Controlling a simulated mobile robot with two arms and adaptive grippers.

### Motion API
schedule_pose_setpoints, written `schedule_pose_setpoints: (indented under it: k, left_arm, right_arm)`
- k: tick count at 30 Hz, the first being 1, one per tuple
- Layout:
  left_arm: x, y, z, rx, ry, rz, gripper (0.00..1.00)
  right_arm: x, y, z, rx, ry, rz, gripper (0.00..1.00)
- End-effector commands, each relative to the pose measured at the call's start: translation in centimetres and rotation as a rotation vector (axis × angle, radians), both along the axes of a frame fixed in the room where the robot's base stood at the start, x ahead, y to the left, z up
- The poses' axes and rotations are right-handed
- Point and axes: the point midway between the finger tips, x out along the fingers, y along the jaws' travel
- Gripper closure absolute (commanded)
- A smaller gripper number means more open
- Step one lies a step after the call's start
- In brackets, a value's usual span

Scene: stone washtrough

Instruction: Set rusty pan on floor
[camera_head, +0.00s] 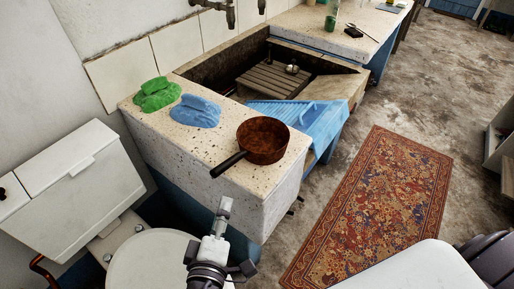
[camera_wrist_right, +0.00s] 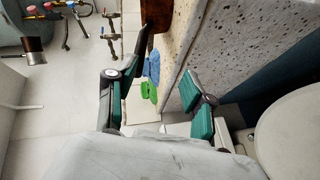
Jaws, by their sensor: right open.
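The rusty pan (camera_head: 263,141) sits upright on the near stone ledge of the washtrough, close to the ledge's right edge. Its dark handle points to the lower left, toward the ledge's front edge. My right gripper (camera_head: 223,213) is in front of and below the handle, apart from the pan. In the right wrist view its two green-padded fingers (camera_wrist_right: 156,108) are spread with nothing between them, and part of the pan (camera_wrist_right: 146,42) shows at the top. The floor (camera_head: 416,100) is visible to the right of the trough. My left gripper is not in view.
A green cloth (camera_head: 157,94) and a blue cloth (camera_head: 195,111) lie on the ledge left of the pan. A toilet (camera_head: 150,262) stands at the lower left. A patterned rug (camera_head: 377,205) covers the floor at right.

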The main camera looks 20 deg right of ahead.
Motion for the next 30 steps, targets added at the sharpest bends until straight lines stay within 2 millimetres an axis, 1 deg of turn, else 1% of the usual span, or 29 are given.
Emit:
schedule_pose_setpoints:
  k: [1,2,5,8,12,15,18,23,29,30]
  left_arm:
    - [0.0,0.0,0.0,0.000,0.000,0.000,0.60]
    - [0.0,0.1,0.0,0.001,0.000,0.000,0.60]
    - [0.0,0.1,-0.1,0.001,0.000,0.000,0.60]
    - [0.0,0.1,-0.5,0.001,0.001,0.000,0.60]
    - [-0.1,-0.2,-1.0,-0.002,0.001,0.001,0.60]
    - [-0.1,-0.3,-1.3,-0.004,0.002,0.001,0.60]
    - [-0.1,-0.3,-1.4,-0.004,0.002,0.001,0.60]
    - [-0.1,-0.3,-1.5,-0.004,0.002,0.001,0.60]
    - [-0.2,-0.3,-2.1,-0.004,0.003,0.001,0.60]
    - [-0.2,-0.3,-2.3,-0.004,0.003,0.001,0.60]
  right_arm:
    - [-0.1,0.5,1.0,-0.010,-0.033,-0.003,0.47]
    - [-0.2,0.7,1.4,-0.016,-0.047,-0.004,0.47]
    - [0.2,0.7,1.9,-0.025,-0.073,-0.008,0.47]
    - [1.6,0.0,1.7,-0.027,-0.076,-0.009,0.47]
    - [4.2,-1.4,1.4,-0.027,-0.076,-0.009,0.47]
    - [5.7,-2.1,1.2,-0.028,-0.074,-0.008,0.47]
    - [6.8,-2.6,1.1,-0.026,-0.072,-0.007,0.47]
    - [7.6,-3.1,1.0,-0.026,-0.071,-0.008,0.47]
    - [10.2,-4.6,1.2,-0.029,-0.074,-0.009,0.47]
    - [10.7,-4.8,1.0,-0.028,-0.072,-0.007,0.47]
